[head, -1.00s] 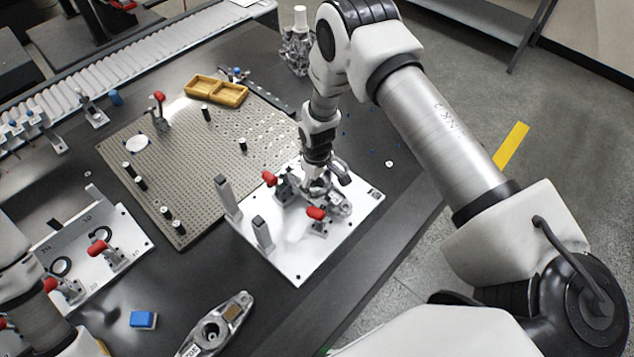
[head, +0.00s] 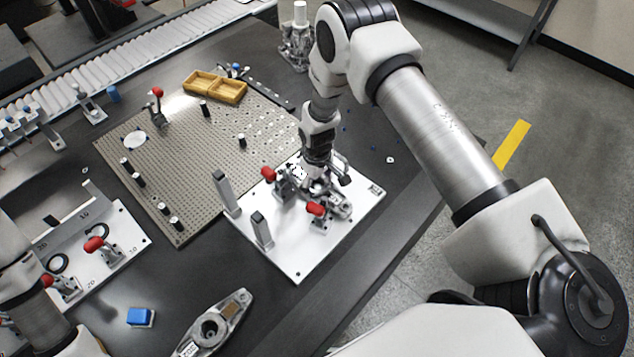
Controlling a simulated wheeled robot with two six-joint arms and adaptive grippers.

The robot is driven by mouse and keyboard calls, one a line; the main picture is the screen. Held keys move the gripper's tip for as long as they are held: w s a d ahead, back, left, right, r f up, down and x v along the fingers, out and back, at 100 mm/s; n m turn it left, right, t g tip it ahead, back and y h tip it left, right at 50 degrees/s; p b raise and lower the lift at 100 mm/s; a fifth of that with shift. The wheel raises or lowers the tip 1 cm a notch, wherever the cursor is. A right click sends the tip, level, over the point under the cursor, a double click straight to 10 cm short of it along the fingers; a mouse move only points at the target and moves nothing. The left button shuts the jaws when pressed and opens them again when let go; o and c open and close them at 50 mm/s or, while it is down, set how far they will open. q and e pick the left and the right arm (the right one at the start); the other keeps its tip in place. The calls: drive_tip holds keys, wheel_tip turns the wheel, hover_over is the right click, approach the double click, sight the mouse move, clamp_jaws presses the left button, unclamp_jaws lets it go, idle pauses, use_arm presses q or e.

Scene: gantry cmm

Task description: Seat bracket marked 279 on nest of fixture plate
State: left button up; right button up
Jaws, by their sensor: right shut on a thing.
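A white fixture plate (head: 290,262) lies on the dark table near the middle of the head view. It carries two upright grey posts and two red-handled clamps (head: 316,209). My right gripper (head: 318,178) points down over the back part of the plate, between the clamps. It is shut on a grey metal bracket (head: 338,206), which is low at the plate. The gripper and clamps hide much of the bracket, so I cannot tell whether it touches the nest, and no number on it is readable. My left arm shows at the lower left; its gripper is out of view.
Another metal bracket (head: 226,318) with a small label lies at the table's front. A blue block (head: 140,317) and a second white clamp plate (head: 118,242) are at left. A perforated board (head: 185,160) with black pegs and a yellow tray (head: 232,98) is behind.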

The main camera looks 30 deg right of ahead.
sight(317, 187)
drive_tip(key=o, duration=1.7)
drive_tip(key=shift+c, duration=0.2)
drive_tip(key=shift+r, duration=0.15)
wheel_tip(317, 187, up, 12)
